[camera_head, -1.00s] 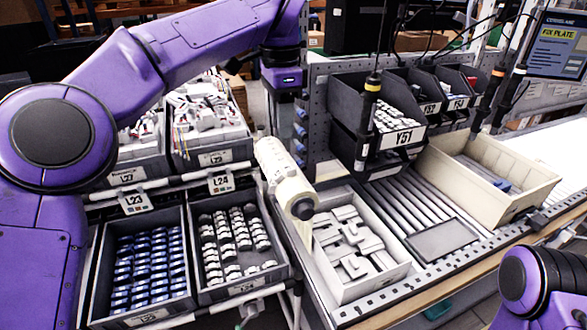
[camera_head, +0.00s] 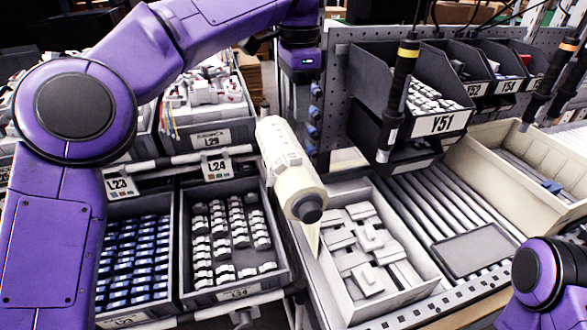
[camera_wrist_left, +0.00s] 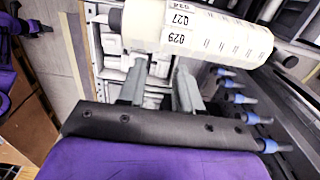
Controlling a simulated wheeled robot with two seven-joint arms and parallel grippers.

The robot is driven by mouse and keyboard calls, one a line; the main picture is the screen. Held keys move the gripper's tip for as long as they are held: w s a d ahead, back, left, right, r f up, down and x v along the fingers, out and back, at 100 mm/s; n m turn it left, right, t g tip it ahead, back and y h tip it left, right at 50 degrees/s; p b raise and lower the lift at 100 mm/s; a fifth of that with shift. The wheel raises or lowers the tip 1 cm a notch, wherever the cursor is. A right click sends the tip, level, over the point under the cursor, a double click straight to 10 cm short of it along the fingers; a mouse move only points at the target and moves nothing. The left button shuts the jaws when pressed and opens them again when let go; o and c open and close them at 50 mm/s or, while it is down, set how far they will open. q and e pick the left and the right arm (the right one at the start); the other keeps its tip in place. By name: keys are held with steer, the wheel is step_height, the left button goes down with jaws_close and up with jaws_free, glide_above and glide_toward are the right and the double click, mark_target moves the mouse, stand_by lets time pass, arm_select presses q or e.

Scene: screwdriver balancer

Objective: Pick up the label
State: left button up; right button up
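The label roll (camera_head: 290,165), a cream cylinder with a dark end knob, stands over the gap beside the parts box in the head view. A pale strip tapers down from its lower end. In the left wrist view the roll (camera_wrist_left: 215,27) carries printed labels, with numbers such as 029 and 027 readable. My left gripper (camera_wrist_left: 160,75) has its two grey fingers apart, pointing at the roll's side, with nothing seen clamped between them. Whether a fingertip touches the roll is unclear. My right gripper is not in view; only part of my right arm shows at lower right.
A box of pale parts (camera_head: 323,263) stands just right of the roll. Bins of white parts (camera_head: 287,277) and blue parts (camera_head: 108,318) lie left. Bin Y51 (camera_head: 437,124) and a hanging screwdriver (camera_head: 403,85) are at upper right. A beige tray (camera_head: 470,165) sits on the rollers.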

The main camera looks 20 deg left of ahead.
arm_select(q)
steer(key=b, duration=0.1)
glide_above(296, 166)
step_height(296, 166, down, 6)
step_height(296, 166, down, 6)
steer(key=shift+r+p, duration=0.25)
steer(key=shift+p, duration=0.6)
steer(key=shift+w+f, duration=0.1)
steer(key=shift+f, duration=0.35)
jaws_close()
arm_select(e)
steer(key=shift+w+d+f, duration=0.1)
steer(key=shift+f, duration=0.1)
